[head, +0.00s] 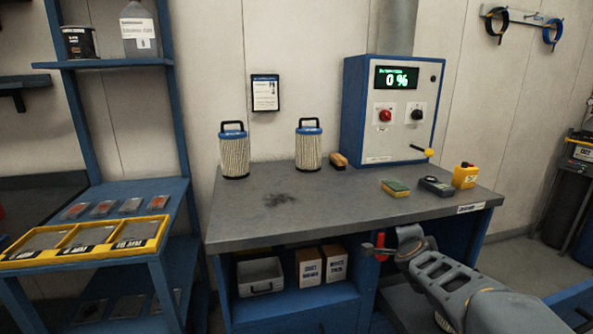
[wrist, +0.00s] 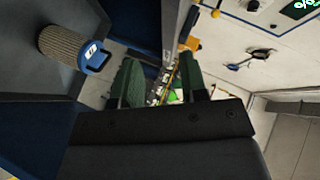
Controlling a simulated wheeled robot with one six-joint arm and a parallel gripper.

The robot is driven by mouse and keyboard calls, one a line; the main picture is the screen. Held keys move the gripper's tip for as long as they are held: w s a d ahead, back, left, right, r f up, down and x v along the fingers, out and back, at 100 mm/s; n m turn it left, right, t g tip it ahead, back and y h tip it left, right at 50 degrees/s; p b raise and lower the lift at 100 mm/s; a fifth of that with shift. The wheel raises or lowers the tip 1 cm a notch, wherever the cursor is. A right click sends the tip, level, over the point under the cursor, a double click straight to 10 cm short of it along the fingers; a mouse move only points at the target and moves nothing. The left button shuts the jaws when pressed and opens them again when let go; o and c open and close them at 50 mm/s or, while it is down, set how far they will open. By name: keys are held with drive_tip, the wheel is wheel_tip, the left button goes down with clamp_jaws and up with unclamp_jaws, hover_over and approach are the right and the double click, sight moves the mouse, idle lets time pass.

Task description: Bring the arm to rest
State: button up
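My arm reaches in from the lower right of the head view, its grey links in front of the workbench's front edge. My gripper (head: 392,243) is at the arm's far end, just in front of the bench and below its top. In the wrist view my gripper (wrist: 160,78) shows two dark green fingers standing apart, with nothing held between them. A small red part shows beside the gripper in the head view; I cannot tell what it belongs to.
The workbench (head: 330,215) carries two filters (head: 235,156) (head: 308,148), a sponge (head: 395,188), a dark handheld device (head: 436,186) and a yellow bottle (head: 465,176). A blue control box (head: 352,110) reads 0 %. A blue shelf with a yellow tray (head: 157,230) stands left.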

drive_tip(key=s+a+r+n+g+y+p, duration=0.4)
drive_tip(key=s+a+r+n+y+p, duration=0.25)
drive_tip(key=s+a+n+p, duration=0.45)
drive_tip(key=s+r+n+g+h+p, duration=0.1)
drive_tip(key=s+n+g+p, duration=0.2)
drive_tip(key=s, duration=0.8)
drive_tip(key=a+n+g, duration=0.1)
drive_tip(key=n+g, duration=0.1)
drive_tip(key=n, duration=0.2)
drive_tip(key=shift+s+r+p, duration=0.15)
drive_tip(key=shift+s+p, duration=0.05)
drive_tip(key=shift+p, duration=0.1)
drive_tip(key=shift+h, duration=0.25)
